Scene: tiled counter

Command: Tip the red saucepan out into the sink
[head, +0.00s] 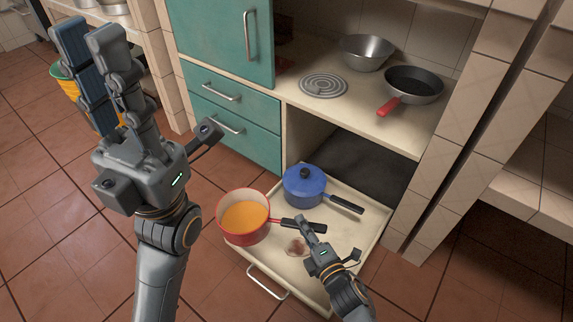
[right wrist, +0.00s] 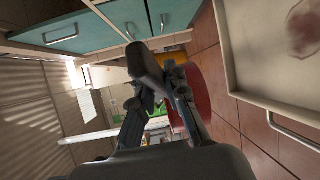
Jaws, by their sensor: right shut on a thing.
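The red saucepan (head: 243,239) holds orange contents and is about level at the left side of the open drawer (head: 345,262). Its dark handle points right. My right gripper (head: 302,222) is shut on this handle. In the right wrist view, the fingers close on the dark handle (right wrist: 145,68), with the red pan side (right wrist: 203,92) just behind. Whether the pan bottom touches the drawer is hidden. My left gripper (head: 90,30) is raised at the upper left, empty, its fingers pointing up and apart. No sink shows in either view.
A blue lidded pot (head: 303,188) stands in the drawer near the red pan, beside a brown stain (head: 297,247). On the counter are a coil burner (head: 323,86), a metal bowl (head: 367,53) and a black frying pan (head: 414,84). A yellow bucket (head: 68,88) stands at left.

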